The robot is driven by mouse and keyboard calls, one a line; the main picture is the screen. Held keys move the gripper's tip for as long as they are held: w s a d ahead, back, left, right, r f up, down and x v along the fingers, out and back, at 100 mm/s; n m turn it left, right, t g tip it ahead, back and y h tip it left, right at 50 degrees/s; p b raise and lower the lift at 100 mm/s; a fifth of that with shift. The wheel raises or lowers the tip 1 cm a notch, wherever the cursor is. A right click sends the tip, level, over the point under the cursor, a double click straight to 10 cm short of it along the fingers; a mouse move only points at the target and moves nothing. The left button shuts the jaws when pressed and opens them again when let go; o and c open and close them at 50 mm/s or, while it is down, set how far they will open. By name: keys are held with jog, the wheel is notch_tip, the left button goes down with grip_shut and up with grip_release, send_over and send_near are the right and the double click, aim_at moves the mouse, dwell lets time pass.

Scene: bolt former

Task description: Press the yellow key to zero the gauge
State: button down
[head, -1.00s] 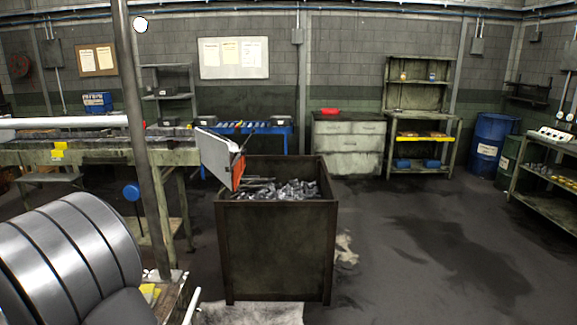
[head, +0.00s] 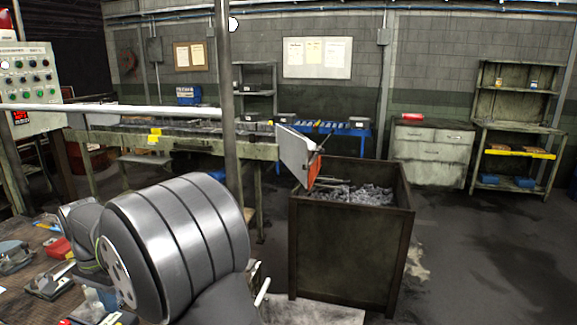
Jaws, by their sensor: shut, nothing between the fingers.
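I cannot make out the yellow key or the gauge in the head view. My own large grey arm link fills the lower left middle and hides part of the bench behind it. My gripper is not in view. A workbench (head: 30,298) with small tools and devices on it shows at the lower left. None of these can be told as the gauge.
A control panel (head: 35,85) with several buttons and a red display stands at the far left. A dark metal bin (head: 345,252) of metal parts stands right of my arm, past a thin post (head: 227,100). Open floor (head: 480,265) lies at the right.

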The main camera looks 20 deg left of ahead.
notch_tip(320, 180, up, 4)
jog(key=shift+r, duration=0.15)
dwell(0.4)
jog(key=s+d, duration=0.3)
jog(key=d, duration=0.3)
jog(key=shift+d, duration=0.15)
dwell(0.3)
send_over(118, 324)
jog(key=shift+f, duration=1)
jog(key=shift+r, duration=0.1)
